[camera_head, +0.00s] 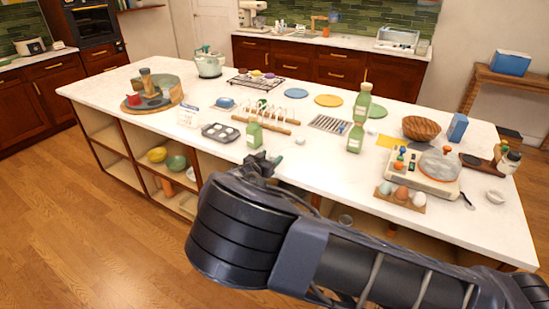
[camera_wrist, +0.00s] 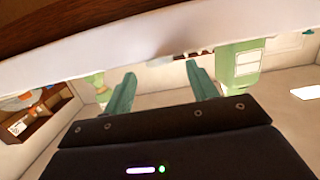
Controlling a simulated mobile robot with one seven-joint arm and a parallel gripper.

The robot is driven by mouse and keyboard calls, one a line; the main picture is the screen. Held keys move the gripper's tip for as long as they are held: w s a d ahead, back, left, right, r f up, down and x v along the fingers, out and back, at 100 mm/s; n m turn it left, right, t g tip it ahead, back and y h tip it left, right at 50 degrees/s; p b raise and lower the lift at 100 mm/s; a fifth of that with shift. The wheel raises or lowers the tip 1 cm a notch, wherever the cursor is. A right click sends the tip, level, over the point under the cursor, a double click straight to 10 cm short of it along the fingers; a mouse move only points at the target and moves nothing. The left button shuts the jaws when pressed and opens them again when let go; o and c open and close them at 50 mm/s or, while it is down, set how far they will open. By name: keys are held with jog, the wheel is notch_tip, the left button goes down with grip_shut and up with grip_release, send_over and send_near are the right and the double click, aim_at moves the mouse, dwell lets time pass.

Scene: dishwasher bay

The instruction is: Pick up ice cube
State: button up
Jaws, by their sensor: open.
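I cannot clearly make out an ice cube in either view. In the head view, a small pale lump (camera_head: 300,142) lies on the white counter just right of my gripper (camera_head: 264,162), too small to identify. A dark tray with pale compartments (camera_head: 220,132) lies left of my gripper; I cannot tell what it holds. My gripper is at the counter's near edge. In the wrist view, my gripper (camera_wrist: 159,76) has its two green fingers apart with nothing held between them.
A green bottle (camera_head: 254,134) stands just behind my gripper, and another green bottle (camera_head: 355,138) stands further right. A wooden rack (camera_head: 268,122) lies behind. An egg holder (camera_head: 400,200) with eggs sits at the right. The counter's front edge (camera_wrist: 150,52) crosses the wrist view.

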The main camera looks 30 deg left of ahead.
jog(key=shift+w+f, duration=0.3)
jog(key=shift+w, duration=0.65)
jog(key=shift+w+f, duration=0.25)
jog(key=shift+w, duration=0.65)
jog(key=shift+w+f, duration=0.3)
jog(key=shift+w, duration=0.65)
jog(key=shift+c, duration=0.2)
jog(key=c, duration=1)
